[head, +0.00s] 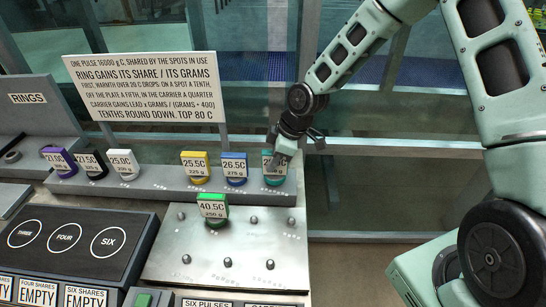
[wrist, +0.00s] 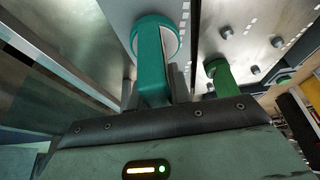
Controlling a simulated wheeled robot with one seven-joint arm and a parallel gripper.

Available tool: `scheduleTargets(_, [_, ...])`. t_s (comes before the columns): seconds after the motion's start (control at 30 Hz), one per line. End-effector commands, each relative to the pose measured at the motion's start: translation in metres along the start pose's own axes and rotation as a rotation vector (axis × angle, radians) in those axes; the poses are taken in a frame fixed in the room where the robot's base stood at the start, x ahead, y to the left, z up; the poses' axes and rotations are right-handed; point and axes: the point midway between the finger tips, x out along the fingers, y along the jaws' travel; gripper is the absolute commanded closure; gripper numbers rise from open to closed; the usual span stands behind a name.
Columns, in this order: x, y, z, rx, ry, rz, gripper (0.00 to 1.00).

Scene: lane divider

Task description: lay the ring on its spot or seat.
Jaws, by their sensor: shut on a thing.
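The teal ring (head: 274,180) is at the right end of the grey ledge (head: 130,193). My gripper (head: 281,158) is over it and covers most of its label. In the wrist view, my gripper (wrist: 156,95) is shut on the upright teal part of this ring (wrist: 152,55). I cannot tell whether the ring still touches the ledge. A green ring (head: 215,224) with a label reading 40.5C is on the metal plate (head: 175,240); it also shows in the wrist view (wrist: 222,78).
Purple (head: 66,172), black (head: 96,173), white (head: 129,175), yellow (head: 199,180) and blue (head: 236,181) labelled rings line the ledge. The plate has several studs and bare room. A black panel (head: 70,262) with circles marked three, four and six is at left. A sign (head: 145,90) stands behind.

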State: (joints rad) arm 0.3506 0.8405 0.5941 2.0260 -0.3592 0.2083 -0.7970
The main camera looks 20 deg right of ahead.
Motion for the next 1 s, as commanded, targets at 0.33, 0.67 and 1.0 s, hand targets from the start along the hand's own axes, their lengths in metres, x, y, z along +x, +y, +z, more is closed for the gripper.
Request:
scheduleTargets(0.33, [0.0035,0.0003,0.0011,-0.001,0.001,0.001,1.00])
scheduleTargets(0.67, [0.0080,0.0002,0.0029,-0.001,0.000,0.001,1.00])
scheduleTargets(1.0, [0.0125,0.0003,0.0048,-0.001,0.000,0.001,0.58])
